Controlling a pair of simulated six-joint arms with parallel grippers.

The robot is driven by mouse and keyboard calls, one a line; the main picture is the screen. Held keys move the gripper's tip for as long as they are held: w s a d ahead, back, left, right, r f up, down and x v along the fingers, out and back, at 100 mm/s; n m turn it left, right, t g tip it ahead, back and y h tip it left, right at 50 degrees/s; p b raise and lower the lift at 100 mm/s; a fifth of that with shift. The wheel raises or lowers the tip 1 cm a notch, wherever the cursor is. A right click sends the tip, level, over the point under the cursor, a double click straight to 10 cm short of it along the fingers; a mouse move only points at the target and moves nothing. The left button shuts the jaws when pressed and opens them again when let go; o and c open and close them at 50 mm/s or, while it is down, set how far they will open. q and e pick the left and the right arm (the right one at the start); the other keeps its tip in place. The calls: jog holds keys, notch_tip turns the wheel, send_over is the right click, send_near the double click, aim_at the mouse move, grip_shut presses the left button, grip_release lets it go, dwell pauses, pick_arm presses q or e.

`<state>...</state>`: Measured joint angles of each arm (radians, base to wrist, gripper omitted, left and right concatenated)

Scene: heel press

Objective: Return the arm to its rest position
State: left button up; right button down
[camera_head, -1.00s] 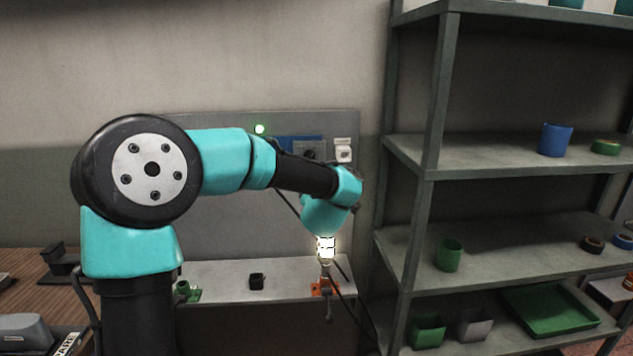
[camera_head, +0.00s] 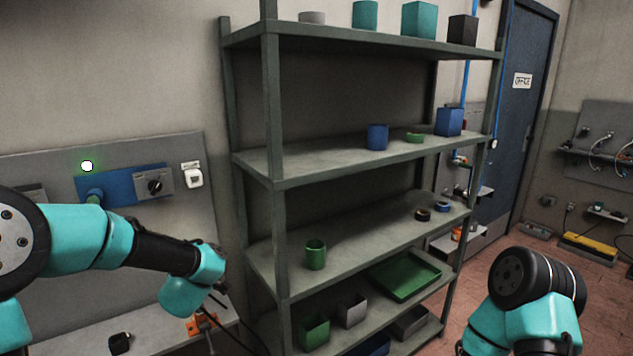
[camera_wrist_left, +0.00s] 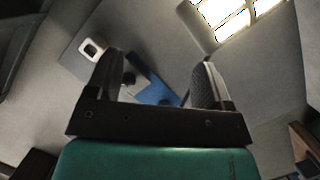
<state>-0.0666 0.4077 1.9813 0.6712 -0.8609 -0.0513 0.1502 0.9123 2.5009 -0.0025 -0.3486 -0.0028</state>
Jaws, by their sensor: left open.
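My left arm (camera_head: 120,243) comes in from the left in the head view, in front of the wall panel, with its wrist bent down near the low shelf. In the left wrist view my left gripper (camera_wrist_left: 158,85) is open, with two dark fingers apart and nothing between them. The panel with a blue plate (camera_wrist_left: 155,88) shows beyond the fingers. My right arm (camera_head: 535,300) shows at the lower right of the head view. Its gripper is outside the picture.
A tall grey shelf unit (camera_head: 272,110) stands right of my left arm, holding several cups, boxes and a green tray (camera_head: 405,275). A black block (camera_head: 120,343) and an orange fixture (camera_head: 202,324) sit on the low shelf.

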pick_arm(q)
jog(key=s+d+f+m+g+h, duration=0.2)
jog(key=s+f, duration=0.1)
jog(key=f, duration=0.6)
jog(key=s+d+f+m+g+h, duration=0.2)
jog(key=s+f+m, duration=0.15)
jog(key=f, duration=0.55)
jog(key=s+d+f+m+g+h, duration=0.1)
jog(key=s+d+f+g+h, duration=0.2)
jog(key=f, duration=0.5)
jog(key=s+d+f+m+g+h, duration=0.1)
jog(key=s+d+f+m+g, duration=0.1)
jog(key=s+f, duration=0.5)
jog(key=s+d+f+m+g+h, duration=0.1)
jog(key=s+f, duration=0.6)
jog(key=s, duration=0.7)
jog(key=d+m+g, duration=0.1)
jog(key=d+g, duration=0.1)
jog(key=g, duration=0.1)
jog(key=shift+g+h, duration=0.3)
jog(key=shift+h, duration=0.1)
jog(key=shift+f, duration=0.1)
